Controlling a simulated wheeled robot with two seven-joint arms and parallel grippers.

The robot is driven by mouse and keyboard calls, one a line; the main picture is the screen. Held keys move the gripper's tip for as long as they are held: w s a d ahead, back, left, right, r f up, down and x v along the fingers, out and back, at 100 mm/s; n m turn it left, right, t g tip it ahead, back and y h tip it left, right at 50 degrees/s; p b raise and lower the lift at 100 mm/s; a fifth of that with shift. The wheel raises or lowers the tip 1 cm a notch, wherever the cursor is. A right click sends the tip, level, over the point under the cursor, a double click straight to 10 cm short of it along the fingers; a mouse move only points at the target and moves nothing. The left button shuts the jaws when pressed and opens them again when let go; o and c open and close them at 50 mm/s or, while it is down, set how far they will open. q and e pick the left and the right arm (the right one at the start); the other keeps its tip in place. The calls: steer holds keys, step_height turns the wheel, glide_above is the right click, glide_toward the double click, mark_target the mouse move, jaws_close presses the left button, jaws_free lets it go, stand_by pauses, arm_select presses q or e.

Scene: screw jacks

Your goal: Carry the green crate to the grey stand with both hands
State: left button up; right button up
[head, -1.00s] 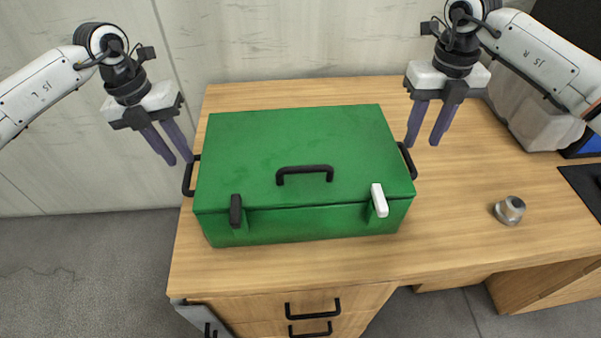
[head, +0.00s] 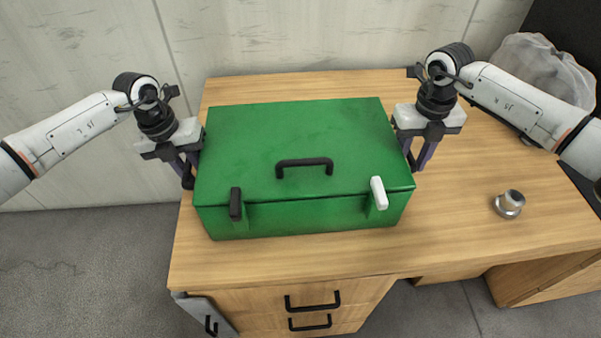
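The green crate (head: 290,150) sits closed on the wooden desk, with a black handle on its lid and one black and one white latch in front. My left gripper (head: 187,172) is lowered at the crate's left side handle, its fingers around the handle and apparently apart. My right gripper (head: 418,160) is lowered at the right side handle in the same way, fingers apart. The side handles are partly hidden by the fingers and the crate. I cannot make out the grey stand in this view.
The wooden desk (head: 490,240) has free room right of the crate. A small metal screw jack or knob-like part (head: 509,204) stands there. A translucent bag (head: 545,70) is at the back right. Drawers with black handles (head: 312,301) are at the front. A wall stands behind.

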arm_select(q)
steer(key=shift+f, duration=0.1)
arm_select(e)
steer(key=shift+f, duration=0.1)
arm_select(q)
jaws_close()
arm_select(e)
steer(key=c, duration=0.6)
jaws_close()
stand_by(0.4)
arm_select(q)
steer(key=shift+w+r, duration=0.15)
steer(key=shift+r, duration=0.2)
arm_select(e)
steer(key=shift+w+r, duration=0.15)
steer(key=shift+r, duration=0.15)
